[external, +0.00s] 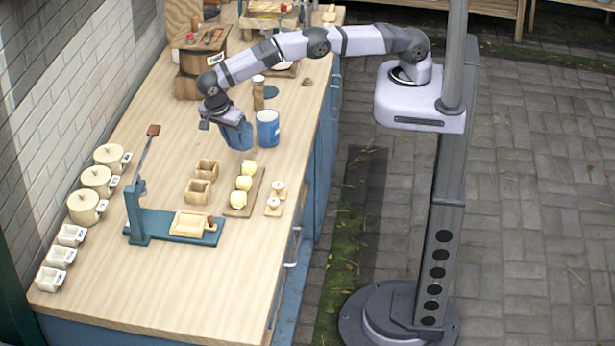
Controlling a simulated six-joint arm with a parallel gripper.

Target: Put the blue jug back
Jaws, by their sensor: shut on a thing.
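My gripper (230,119) points down over the worktop and is shut on a blue jug (238,138). The jug looks tilted, and its top is partly hidden by the gripper. I cannot tell whether its base touches the worktop. A second blue vessel (267,129), with a pale inside and a small white mark, stands upright close to the right of the held jug.
A wooden churn (190,85) and a slim brown-and-white bottle (258,95) stand behind. In front are small wooden boxes (199,190), a board of yellow-topped balls (238,203) and a blue lever press (150,225). Lidded cream pots (84,207) line the wall.

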